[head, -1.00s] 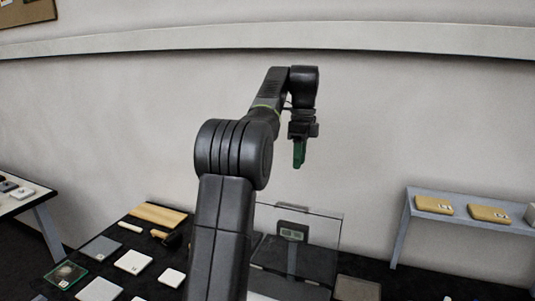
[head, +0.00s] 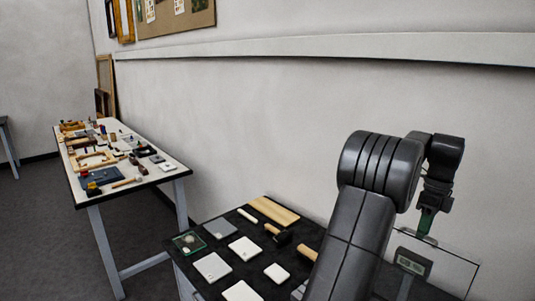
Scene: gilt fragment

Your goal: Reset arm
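My gripper (head: 427,221) hangs from the end of my dark arm at the right of the head view, pointing down. Its green fingers are above and beside a clear glass panel on the dark table (head: 238,273). I cannot tell from this angle whether the fingers are open or shut, and no held object shows clearly.
The dark table holds several pale tiles (head: 211,267), a wooden board (head: 274,210), a mallet (head: 277,233) and a device with a display (head: 412,263). A white workbench (head: 166,176) with frames and tools stands at left. Grey floor (head: 50,240) lies clear beside it.

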